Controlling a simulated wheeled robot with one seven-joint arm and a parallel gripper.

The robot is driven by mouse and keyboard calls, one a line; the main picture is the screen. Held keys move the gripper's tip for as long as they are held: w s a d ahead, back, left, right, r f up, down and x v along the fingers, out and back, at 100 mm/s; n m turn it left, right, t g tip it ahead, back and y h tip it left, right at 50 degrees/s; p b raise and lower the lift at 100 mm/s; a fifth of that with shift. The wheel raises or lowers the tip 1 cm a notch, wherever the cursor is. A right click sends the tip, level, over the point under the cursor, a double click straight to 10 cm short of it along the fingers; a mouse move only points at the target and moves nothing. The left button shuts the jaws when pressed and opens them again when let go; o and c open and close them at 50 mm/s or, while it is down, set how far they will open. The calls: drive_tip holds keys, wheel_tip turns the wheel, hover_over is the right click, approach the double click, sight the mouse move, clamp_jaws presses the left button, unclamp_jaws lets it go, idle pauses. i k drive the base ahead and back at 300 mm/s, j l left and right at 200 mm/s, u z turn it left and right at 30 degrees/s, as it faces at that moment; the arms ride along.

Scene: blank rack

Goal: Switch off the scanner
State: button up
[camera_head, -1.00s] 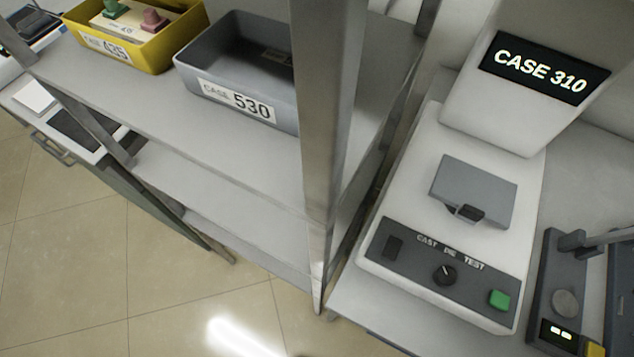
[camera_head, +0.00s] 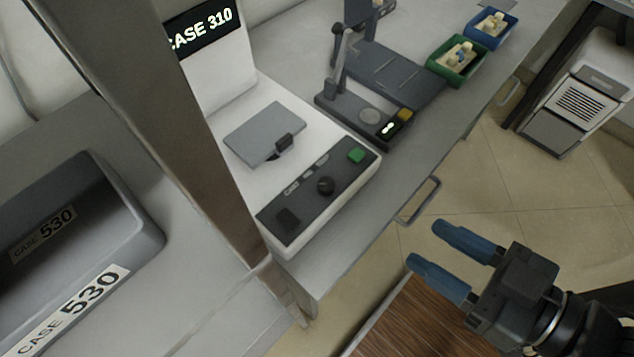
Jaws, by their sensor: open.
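A white machine (camera_head: 238,98) with a "CASE 310" display (camera_head: 203,28) stands on the grey bench; no readable label names it a scanner. It has a grey flat lid (camera_head: 265,132) with a dark latch. Its dark front panel (camera_head: 305,203) carries a black switch (camera_head: 287,219), a black knob (camera_head: 326,186) and a green button (camera_head: 356,155). The display is lit. My gripper (camera_head: 427,243) is open and empty, with blue fingertips, at the lower right. In the picture it is right of and below the machine, apart from it, beyond the bench front.
A metal post (camera_head: 195,130) stands left of the machine, beside a grey "CASE 530" bin (camera_head: 130,235). A dark lever device (camera_head: 375,115) with a lit display stands to the right. Green (camera_head: 434,68) and blue (camera_head: 474,40) trays sit farther along. A handle (camera_head: 420,205) juts from the bench.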

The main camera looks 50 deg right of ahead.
sight(287, 219)
drive_tip(key=u, duration=1.65)
drive_tip(key=k, duration=0.85)
